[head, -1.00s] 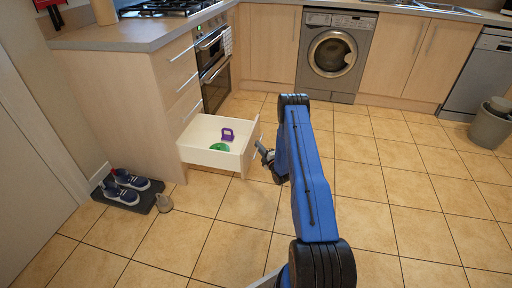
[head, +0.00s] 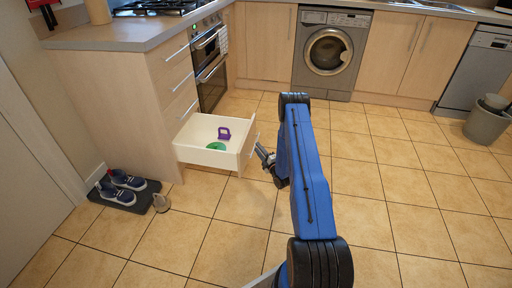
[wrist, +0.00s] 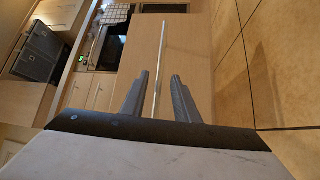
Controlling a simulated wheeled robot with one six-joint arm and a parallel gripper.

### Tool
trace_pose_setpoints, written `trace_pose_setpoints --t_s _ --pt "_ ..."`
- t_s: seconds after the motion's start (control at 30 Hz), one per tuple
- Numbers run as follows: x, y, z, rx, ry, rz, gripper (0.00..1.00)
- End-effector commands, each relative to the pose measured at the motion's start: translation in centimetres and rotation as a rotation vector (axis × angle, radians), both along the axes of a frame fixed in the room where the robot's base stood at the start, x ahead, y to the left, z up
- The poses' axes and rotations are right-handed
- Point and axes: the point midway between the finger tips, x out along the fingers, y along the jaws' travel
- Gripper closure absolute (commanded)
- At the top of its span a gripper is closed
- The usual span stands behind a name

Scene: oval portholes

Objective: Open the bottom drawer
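The bottom drawer (head: 206,157) of the light wood cabinet is pulled well out, with its white inside showing. A purple item (head: 224,133) and a green round item (head: 216,146) lie in it. My gripper (head: 261,151) is just in front of the drawer front, near its handle. In the wrist view my gripper (wrist: 160,76) is open, with one finger on each side of the long metal handle (wrist: 162,45). Gaps show between the bar and both fingers. Whether the bar reaches in between the fingertips or lies just beyond them, I cannot tell.
An oven (head: 210,70) and a washing machine (head: 327,50) are behind. A grey bin (head: 486,124) is at far right. The tiled floor is clear on the right.

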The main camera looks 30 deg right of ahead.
Motion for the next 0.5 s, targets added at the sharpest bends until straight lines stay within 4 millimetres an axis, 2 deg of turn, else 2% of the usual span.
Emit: trace_pose_setpoints --t_s 0.1,0.5 --pt "-2.5 -0.1 -0.4 0.002 0.002 -0.001 0.72" --pt "-10.2 -0.3 -1.5 0.003 0.003 -0.002 0.72"
